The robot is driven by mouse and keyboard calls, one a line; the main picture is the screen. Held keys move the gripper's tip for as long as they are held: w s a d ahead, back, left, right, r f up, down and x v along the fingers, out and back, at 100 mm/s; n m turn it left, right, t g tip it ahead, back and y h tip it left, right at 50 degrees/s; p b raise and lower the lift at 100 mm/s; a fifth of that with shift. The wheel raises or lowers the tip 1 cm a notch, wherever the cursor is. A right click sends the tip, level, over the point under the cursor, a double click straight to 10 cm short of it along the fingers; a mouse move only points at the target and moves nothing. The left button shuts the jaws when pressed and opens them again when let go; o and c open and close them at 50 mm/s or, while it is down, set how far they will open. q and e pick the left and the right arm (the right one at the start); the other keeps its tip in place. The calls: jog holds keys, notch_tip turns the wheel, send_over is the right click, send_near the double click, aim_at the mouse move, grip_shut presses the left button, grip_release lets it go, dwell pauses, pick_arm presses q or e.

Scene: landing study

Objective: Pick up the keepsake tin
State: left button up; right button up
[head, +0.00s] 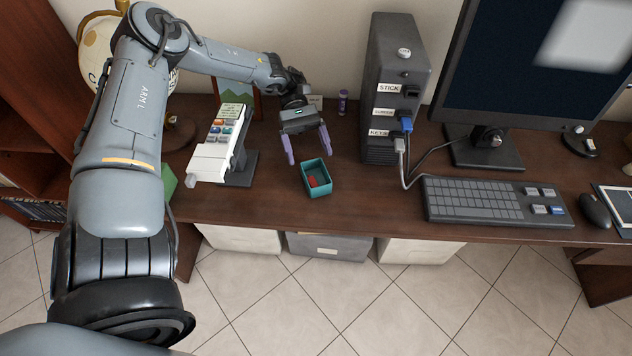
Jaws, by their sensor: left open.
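A small teal open box (318,190), which I take to be the keepsake tin, sits on the brown desk with a red item (313,182) inside. No lid shows on it. My left gripper (309,158) is open, its two purple fingers pointing down toward the tin's far side. The fingers appear spread about as wide as the tin. Nothing is between them. I cannot tell the exact height of the fingertips above the tin, and no contact is clear. My right gripper is not in view.
A card-terminal-like device (216,150) on a stand is left of the tin. A dark computer tower (386,140) with cables, a keyboard (480,201) and a monitor (540,60) stand to the right. A purple cylinder (343,102) stands behind. Bare desk (375,203) lies right of the tin.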

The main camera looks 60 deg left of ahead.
aim_at(321, 191)
pick_arm(q)
jog(key=x, duration=0.6)
jog(key=shift+s+d, duration=0.15)
jog(key=shift+d, duration=0.05)
jog(key=c, duration=1.1)
